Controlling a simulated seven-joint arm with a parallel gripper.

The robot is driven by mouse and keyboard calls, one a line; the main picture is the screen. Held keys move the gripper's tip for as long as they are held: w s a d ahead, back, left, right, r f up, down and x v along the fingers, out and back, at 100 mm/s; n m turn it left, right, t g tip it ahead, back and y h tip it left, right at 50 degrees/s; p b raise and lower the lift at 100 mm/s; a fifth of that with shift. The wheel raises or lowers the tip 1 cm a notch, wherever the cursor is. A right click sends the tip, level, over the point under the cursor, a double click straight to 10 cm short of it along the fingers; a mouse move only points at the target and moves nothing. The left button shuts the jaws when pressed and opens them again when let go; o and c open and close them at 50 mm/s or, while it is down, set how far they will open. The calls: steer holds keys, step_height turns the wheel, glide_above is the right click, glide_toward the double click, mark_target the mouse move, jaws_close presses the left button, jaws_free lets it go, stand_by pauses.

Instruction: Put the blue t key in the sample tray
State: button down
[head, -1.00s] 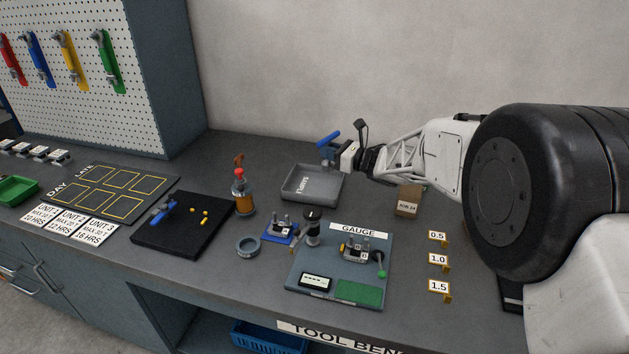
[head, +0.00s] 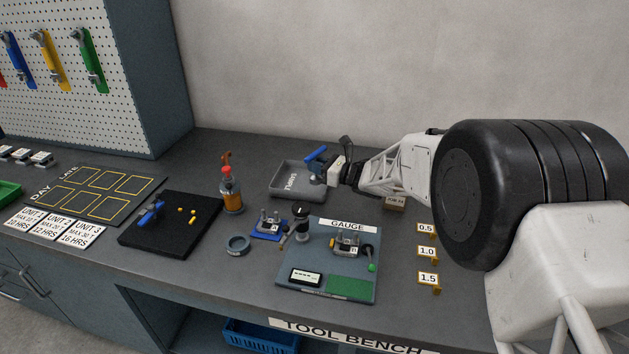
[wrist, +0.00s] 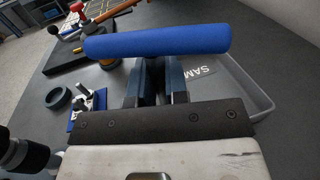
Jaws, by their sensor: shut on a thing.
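The blue t key (head: 317,154) is held by its lower part in my gripper (head: 326,168). Its blue crossbar stands above the fingers. In the wrist view the crossbar (wrist: 157,41) lies across the picture, and my gripper (wrist: 152,85) is shut below it; the fingers hide the shaft. The grey sample tray (head: 284,193) lies at the back of the bench. The key and fingers are over its right part in the head view. Part of the tray (wrist: 247,82) shows behind and right of the fingers in the wrist view. I cannot tell whether the key touches it.
An amber bottle with a red cap (head: 230,192) stands left of the tray. The gauge board (head: 318,283), a small blue-based fixture (head: 268,225) and a ring (head: 238,245) are in front. A black mat (head: 135,237) lies left.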

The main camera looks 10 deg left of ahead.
mark_target(316, 180)
steer(key=shift+f, duration=1.05)
steer(key=shift+f, duration=1.85)
steer(key=shift+f, duration=0.1)
steer(key=c, duration=1.1)
jaws_free()
steer(key=shift+f, duration=0.1)
steer(key=shift+r, duration=0.2)
steer(key=v, duration=1.2)
steer(key=shift+f, duration=0.1)
